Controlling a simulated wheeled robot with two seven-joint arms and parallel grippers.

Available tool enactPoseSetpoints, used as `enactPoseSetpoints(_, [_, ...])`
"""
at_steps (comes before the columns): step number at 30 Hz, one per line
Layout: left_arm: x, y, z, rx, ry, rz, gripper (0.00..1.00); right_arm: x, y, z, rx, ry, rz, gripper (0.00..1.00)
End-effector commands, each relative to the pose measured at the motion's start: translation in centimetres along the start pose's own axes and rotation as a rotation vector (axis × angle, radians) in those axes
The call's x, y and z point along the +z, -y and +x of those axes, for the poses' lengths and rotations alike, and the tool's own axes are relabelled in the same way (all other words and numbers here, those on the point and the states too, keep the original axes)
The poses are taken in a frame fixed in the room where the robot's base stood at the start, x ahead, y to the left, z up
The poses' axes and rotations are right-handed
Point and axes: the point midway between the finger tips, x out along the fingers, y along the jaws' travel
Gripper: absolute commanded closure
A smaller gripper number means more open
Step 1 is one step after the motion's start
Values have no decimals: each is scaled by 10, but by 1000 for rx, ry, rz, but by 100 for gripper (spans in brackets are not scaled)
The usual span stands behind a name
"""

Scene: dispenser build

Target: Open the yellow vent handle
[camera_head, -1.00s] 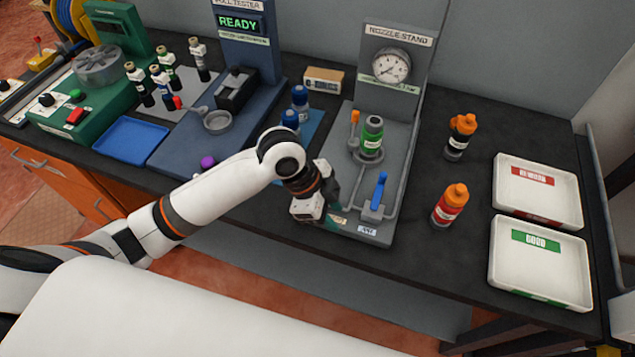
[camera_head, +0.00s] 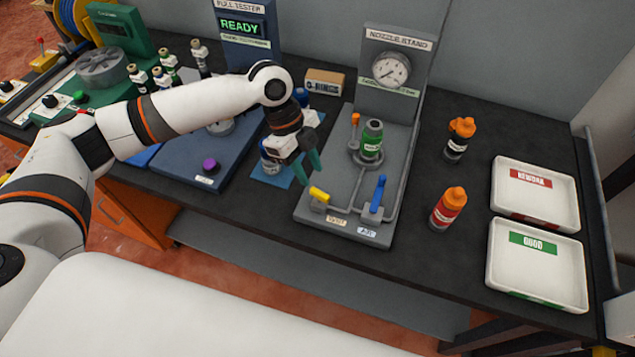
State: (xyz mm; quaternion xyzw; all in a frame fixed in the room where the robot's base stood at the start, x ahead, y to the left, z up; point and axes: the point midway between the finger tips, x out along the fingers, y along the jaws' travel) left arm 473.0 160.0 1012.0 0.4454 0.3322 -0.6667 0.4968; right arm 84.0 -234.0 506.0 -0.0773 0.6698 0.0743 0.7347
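The yellow vent handle (camera_head: 319,194) is a short lever at the front left of the grey nozzle stand base (camera_head: 345,224), above a small label. It lies low and points to the left. A blue handle (camera_head: 378,194) beside it points toward the back and up. My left gripper (camera_head: 308,172) hangs just above and behind the yellow handle, apart from it. Its two greenish fingers are spread with nothing between them. My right gripper is not in view.
A green bottle (camera_head: 372,139) stands on the nozzle stand below the gauge (camera_head: 391,69). Orange-capped bottles (camera_head: 449,208) and two white trays (camera_head: 538,265) are to the right.

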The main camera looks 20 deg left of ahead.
Motion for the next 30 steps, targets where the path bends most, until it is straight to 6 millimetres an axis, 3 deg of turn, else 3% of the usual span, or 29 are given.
enactPoseSetpoints(9, [1,0,50,-1,1,-2,65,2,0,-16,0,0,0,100])
enactPoseSetpoints(22, [0,0,62,1,0,-1,65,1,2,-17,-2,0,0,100])
enactPoseSetpoints(28, [0,0,61,1,0,-1,98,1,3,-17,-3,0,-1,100])
enactPoseSetpoints(30, [0,0,61,1,0,-1,100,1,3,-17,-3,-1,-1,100])
